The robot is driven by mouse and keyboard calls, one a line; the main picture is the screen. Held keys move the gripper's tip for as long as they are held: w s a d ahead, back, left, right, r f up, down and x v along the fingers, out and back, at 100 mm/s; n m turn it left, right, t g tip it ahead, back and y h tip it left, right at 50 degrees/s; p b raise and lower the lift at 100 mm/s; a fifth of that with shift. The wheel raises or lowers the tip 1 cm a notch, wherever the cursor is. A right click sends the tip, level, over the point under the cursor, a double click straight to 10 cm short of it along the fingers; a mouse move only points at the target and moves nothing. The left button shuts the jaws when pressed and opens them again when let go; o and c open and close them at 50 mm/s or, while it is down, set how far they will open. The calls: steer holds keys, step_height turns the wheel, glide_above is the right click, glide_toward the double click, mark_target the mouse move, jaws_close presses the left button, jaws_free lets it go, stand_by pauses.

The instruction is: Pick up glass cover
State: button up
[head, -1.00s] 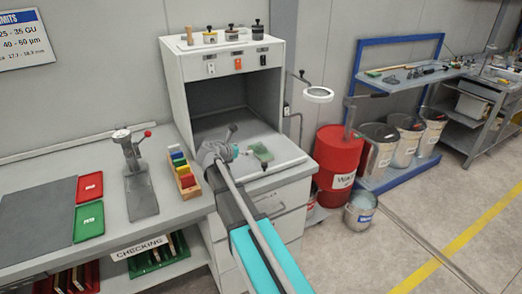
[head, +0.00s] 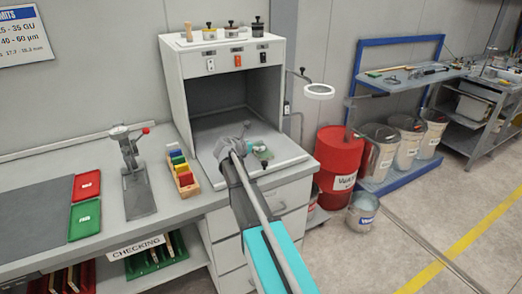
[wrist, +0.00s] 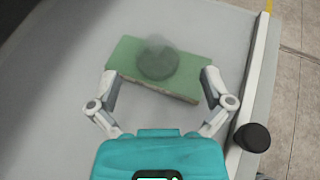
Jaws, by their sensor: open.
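The glass cover (wrist: 158,60) appears in the wrist view as a small, dark, see-through round piece. It rests on a green board (wrist: 125,62) that lies flat on the grey worktop. In the head view the green board (head: 262,155) is small and partly hidden by my arm, and the cover is too small to make out clearly. My gripper (wrist: 159,80) is open and empty. Its two fingers stand apart near the left and right ends of the board's near edge, with the cover between and a little beyond them.
The worktop (wrist: 50,110) around the board is clear. A raised pale rim (wrist: 255,70) and a black knob (wrist: 252,137) lie to the right. The grey booth (head: 228,98) encloses the back and sides. A wooden rack of coloured blocks (head: 183,175) stands to the left.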

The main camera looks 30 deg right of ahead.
mark_target(260, 144)
stand_by(0.3)
steer(key=b+x, duration=0.1)
steer(key=x, duration=0.1)
steer(key=b+x, duration=0.1)
steer(key=x, duration=0.1)
steer(key=shift+w+a+f, duration=0.15)
steer(key=shift+w+f, duration=0.05)
steer(key=shift+w, duration=0.1)
steer(key=shift+w+d+f, duration=0.1)
steer(key=shift+w+d, duration=0.05)
steer(key=shift+d, duration=0.35)
steer(key=c, duration=1.1)
